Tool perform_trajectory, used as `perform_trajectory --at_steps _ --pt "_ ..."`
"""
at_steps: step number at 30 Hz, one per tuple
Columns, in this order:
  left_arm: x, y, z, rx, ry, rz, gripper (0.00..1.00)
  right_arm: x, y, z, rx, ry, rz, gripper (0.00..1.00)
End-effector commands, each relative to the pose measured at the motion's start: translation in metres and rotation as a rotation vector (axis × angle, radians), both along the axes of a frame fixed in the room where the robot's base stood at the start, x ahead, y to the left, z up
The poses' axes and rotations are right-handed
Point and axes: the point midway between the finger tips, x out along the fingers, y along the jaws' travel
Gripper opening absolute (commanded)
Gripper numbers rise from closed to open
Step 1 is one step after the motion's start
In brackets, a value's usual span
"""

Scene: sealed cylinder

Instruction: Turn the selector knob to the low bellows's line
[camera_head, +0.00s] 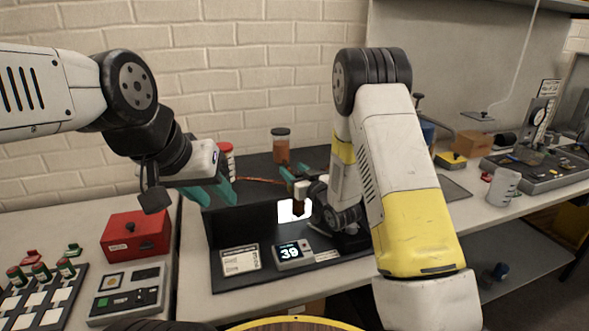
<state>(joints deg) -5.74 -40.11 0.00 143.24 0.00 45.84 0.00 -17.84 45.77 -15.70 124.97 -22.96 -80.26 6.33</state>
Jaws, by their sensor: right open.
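A black stand (228,287) on the bench holds a small display (292,253) reading 39 and a printed card (240,260). A bright white panel (288,212) glows in its recess. My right gripper (294,180), with teal fingers, is open at the stand's upper front, close to a small dark brown part (300,208) that I cannot identify. My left gripper (221,205) is open and empty at the stand's left end, apart from it. I cannot make out the selector knob or the bellows; my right arm hides part of the stand.
A jar with brown contents (281,146) and a red-lidded container (226,155) stand behind. On the left are a red box (135,236), a control box (126,293) and a rack of vials (40,295). A white cup (503,187) and a grey instrument tray (540,168) are right.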

Motion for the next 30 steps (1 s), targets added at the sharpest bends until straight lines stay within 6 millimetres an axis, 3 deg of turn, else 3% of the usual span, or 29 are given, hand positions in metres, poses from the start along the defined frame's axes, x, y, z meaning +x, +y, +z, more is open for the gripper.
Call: perform_trajectory --at_steps 6,14,23,30 --pt "0.0000 0.0000 0.0000 0.000 0.000 0.000 0.36 0.0004 0.0003 0.0000 0.000 0.000 0.000 0.49" --pt "0.0000 0.0000 0.0000 0.000 0.000 0.000 0.36 0.0002 0.0002 0.0000 0.000 0.000 0.000 0.00" --pt "0.0000 0.0000 0.0000 0.000 0.000 0.000 0.36 0.0001 0.0003 0.0000 0.002 0.001 -0.020 0.00" --pt "0.0000 0.0000 0.0000 0.000 0.000 0.000 0.36 0.0011 -0.0016 0.0002 0.003 0.001 -0.130 0.00"
